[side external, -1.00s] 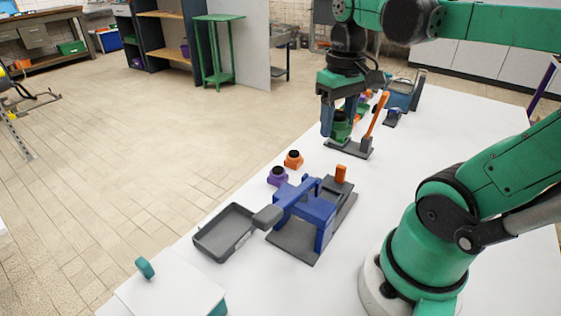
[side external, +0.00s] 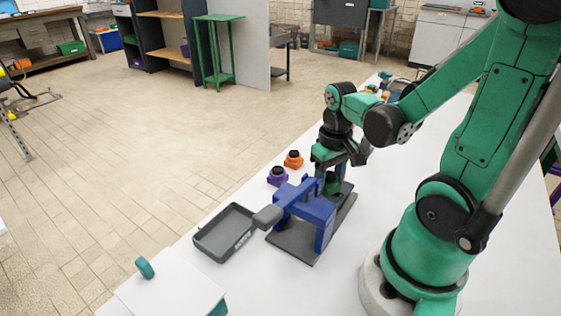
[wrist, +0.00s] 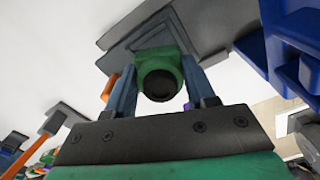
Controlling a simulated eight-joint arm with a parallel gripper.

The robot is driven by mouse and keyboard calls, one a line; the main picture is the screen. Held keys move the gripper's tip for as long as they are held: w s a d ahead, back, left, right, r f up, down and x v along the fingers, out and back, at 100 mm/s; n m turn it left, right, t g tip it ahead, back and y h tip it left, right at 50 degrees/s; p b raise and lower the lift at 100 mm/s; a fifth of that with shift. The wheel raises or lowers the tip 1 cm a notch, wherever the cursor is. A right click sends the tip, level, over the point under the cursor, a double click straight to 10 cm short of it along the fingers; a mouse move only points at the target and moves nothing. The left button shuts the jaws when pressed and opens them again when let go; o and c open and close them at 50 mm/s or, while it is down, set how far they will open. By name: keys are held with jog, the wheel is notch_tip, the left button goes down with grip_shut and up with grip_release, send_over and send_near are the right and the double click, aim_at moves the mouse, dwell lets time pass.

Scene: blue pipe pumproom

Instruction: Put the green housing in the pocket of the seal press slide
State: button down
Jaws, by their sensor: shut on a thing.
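The green housing (wrist: 158,62), with a dark round opening, is between the two fingers of my gripper (wrist: 160,88) in the wrist view. My gripper is shut on it. In the side view my gripper (side external: 333,178) points down behind the blue seal press (side external: 308,207), and part of the housing (side external: 332,186) shows below it. The grey seal press slide (wrist: 128,28) lies beyond the housing in the wrist view.
A grey tray (side external: 207,244) stands at the front left of the press. Purple (side external: 277,178) and orange (side external: 293,160) housings stand on the white table left of my gripper. The press's lever reaches toward the tray. Bare table lies to the right of the press.

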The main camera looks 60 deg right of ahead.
aim_at(330, 174)
jog(key=shift+f, duration=0.7)
jog(key=shift+f, duration=0.2)
jog(key=shift+c, duration=1.4)
grip_release()
jog(key=shift+r, duration=2.7)
jog(key=shift+o, duration=0.2)
jog(key=w+a+r+n+t, duration=0.4)
jog(key=w+a+t, duration=0.3)
jog(key=a, duration=0.3)
jog(key=shift+r+n, duration=0.3)
jog(key=shift+r, duration=0.5)
